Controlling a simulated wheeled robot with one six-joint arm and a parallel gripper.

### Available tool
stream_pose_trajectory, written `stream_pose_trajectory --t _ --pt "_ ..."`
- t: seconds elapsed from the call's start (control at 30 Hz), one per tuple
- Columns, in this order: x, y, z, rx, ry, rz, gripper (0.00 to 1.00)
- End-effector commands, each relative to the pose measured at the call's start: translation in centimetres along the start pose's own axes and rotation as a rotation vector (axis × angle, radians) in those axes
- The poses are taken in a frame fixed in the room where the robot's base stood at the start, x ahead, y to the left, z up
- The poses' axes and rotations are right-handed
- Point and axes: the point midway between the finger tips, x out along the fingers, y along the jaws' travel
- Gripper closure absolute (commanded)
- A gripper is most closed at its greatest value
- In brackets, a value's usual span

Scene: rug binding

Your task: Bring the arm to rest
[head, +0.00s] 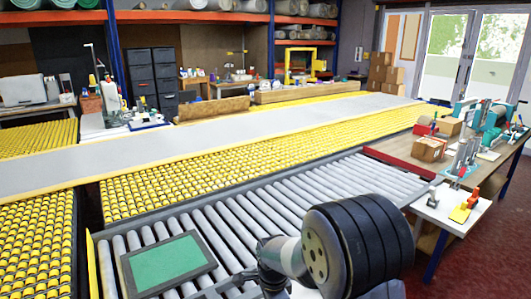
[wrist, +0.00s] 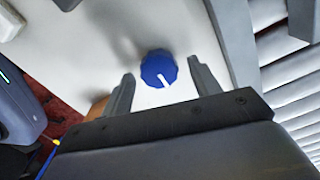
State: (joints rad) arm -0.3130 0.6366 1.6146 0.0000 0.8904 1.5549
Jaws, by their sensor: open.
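In the wrist view my gripper (wrist: 162,78) is open, with one grey finger on each side of a round blue knob (wrist: 160,68). The knob has a white pointer line and sits on a white surface (wrist: 95,45). The fingers stand apart from the knob with a gap on both sides, and nothing is held. In the head view my dark, ribbed arm fills the lower right. My gripper cannot be made out there.
A grey roller conveyor (head: 265,215) runs in front, with a green panel in a dark frame (head: 168,265) on it. A workbench with a cardboard box (head: 428,148) and small tools stands at right. Beyond lie yellow roller beds (head: 160,190). Red floor (head: 490,255) is clear at right.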

Motion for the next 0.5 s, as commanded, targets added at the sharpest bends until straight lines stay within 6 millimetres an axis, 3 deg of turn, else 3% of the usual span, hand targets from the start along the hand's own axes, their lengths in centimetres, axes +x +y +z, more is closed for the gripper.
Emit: stream_pose_trajectory --t 0.17,0.5 --pt "-2.4 -0.1 0.0 0.012 0.0 -0.006 0.41" --pt "-9.2 -0.1 0.0 0.012 0.0 -0.006 0.41"
